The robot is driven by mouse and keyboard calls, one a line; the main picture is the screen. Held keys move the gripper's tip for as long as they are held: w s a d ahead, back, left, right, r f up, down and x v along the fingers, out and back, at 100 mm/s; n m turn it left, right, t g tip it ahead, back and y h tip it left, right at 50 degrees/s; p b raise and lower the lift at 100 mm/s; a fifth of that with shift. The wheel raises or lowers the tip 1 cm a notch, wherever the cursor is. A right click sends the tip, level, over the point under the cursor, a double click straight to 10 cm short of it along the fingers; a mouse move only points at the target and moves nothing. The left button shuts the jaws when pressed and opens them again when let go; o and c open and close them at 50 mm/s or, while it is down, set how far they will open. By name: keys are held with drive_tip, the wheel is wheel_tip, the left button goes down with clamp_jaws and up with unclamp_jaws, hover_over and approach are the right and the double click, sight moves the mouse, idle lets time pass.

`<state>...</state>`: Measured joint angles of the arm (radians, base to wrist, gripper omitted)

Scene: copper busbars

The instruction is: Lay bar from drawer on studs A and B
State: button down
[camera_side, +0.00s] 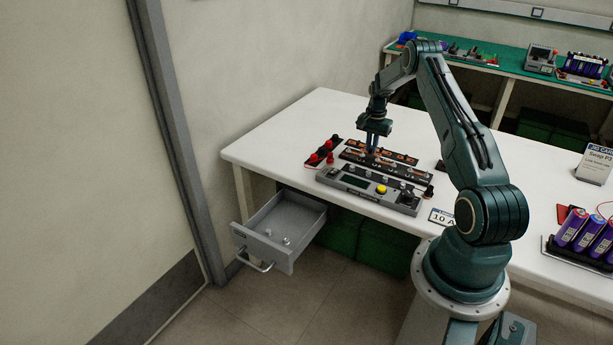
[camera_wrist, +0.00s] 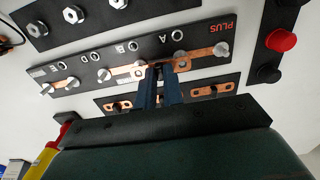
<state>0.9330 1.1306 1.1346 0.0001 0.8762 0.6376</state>
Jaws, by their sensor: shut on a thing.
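My gripper (camera_side: 372,150) is shut on a copper bar, pointing down over the black stud strip (camera_side: 398,169) on the bench. In the wrist view the fingers (camera_wrist: 163,68) cover the middle of the held bar (camera_wrist: 182,65), between the A and B labels. I cannot tell whether the bar rests on the studs or hovers just above. Stud A (camera_wrist: 184,62) and stud B (camera_wrist: 139,71) show beside the fingers. Other copper pieces lie along the strip. The drawer (camera_side: 272,217) is pulled open; small silver parts (camera_side: 286,240) lie in it, and no bar shows there.
A grey panel (camera_side: 347,190) with a yellow button (camera_side: 381,189) stands in front of the strip. Another strip (camera_wrist: 70,15) with large nuts and a holder (camera_wrist: 209,89) with copper bars flank it. Red knobs (camera_wrist: 281,39) rise at one end. The bench's left part is clear.

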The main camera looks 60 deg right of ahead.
drive_tip(key=shift+f, duration=0.65)
drive_tip(key=shift+f, duration=0.2)
idle(0.4)
drive_tip(key=c, duration=1.4)
unclamp_jaws()
drive_tip(key=shift+c, duration=0.2)
drive_tip(key=shift+r, duration=0.1)
drive_tip(key=shift+r, duration=2.9)
